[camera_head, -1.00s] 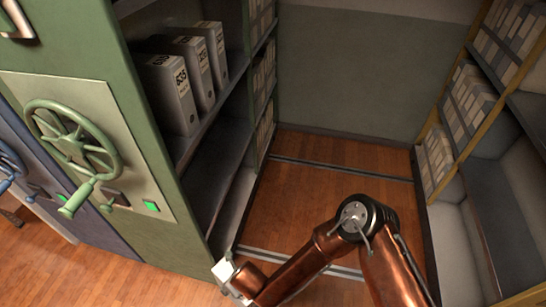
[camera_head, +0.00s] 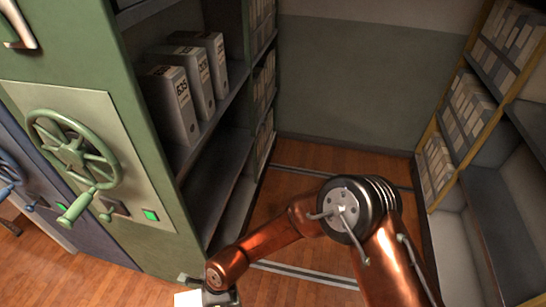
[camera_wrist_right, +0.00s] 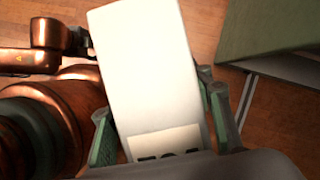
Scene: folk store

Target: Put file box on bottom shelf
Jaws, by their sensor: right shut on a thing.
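A white file box (camera_wrist_right: 145,60) with a dark-printed label fills the middle of the right wrist view. My right gripper (camera_wrist_right: 160,112) is shut on it, with green fingers on both sides. In the head view only a pale piece of the box (camera_head: 187,299) shows at the bottom edge, by my right gripper (camera_head: 208,290); the rest is cut off. The box is in front of the green shelving unit, outside it. The unit's bottom shelf (camera_head: 238,208) is low and partly shadowed, and its visible part looks empty. My left gripper is not in view.
Several grey file boxes (camera_head: 172,103) stand on the shelf above. The green cabinet end (camera_head: 150,235) with a handwheel (camera_head: 72,150) borders the shelves on the left. Open wooden floor (camera_head: 300,195) lies in the aisle, with another shelving unit (camera_head: 480,190) on the right.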

